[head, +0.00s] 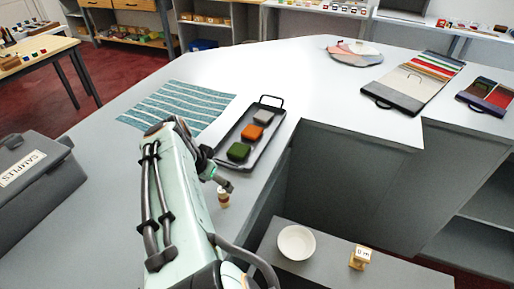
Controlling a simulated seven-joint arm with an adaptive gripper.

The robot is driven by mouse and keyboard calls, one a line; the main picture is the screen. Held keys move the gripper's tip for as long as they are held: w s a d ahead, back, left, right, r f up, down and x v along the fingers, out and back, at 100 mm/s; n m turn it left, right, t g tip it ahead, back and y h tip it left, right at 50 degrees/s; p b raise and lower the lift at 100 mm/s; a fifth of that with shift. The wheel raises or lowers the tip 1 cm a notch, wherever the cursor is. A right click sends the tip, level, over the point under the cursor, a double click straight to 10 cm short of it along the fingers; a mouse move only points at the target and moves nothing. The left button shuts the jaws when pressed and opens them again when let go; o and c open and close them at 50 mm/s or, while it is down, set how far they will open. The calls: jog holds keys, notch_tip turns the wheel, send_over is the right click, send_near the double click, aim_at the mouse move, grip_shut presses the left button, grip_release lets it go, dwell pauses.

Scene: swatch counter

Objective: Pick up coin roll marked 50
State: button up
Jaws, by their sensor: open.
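A small upright tan and white cylinder (223,197), which looks like a coin roll, stands on the grey counter (112,160) just below the dark tray. Its marking is too small to read. My gripper (221,182) shows only in part beside my pale green arm, just above the cylinder in the picture. It is open. The arm hides most of it, and I cannot tell whether a finger touches the cylinder. A tan block with a white label (359,258) sits on the lower shelf; its marking is not clearly readable.
A dark handled tray (270,150) holds grey, orange and green blocks. A striped teal cloth (180,106) lies behind my arm. A grey SAMPLES box (38,175) stands at left. A white bowl (296,242) is on the lower shelf. Swatch boards (393,98) lie at right.

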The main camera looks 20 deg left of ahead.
aim_at(222, 190)
jog(key=x, duration=0.5)
jog(key=shift+d+f, duration=0.1)
jog(key=shift+f, duration=0.15)
jog(key=shift+c, duration=0.2)
grip_shut()
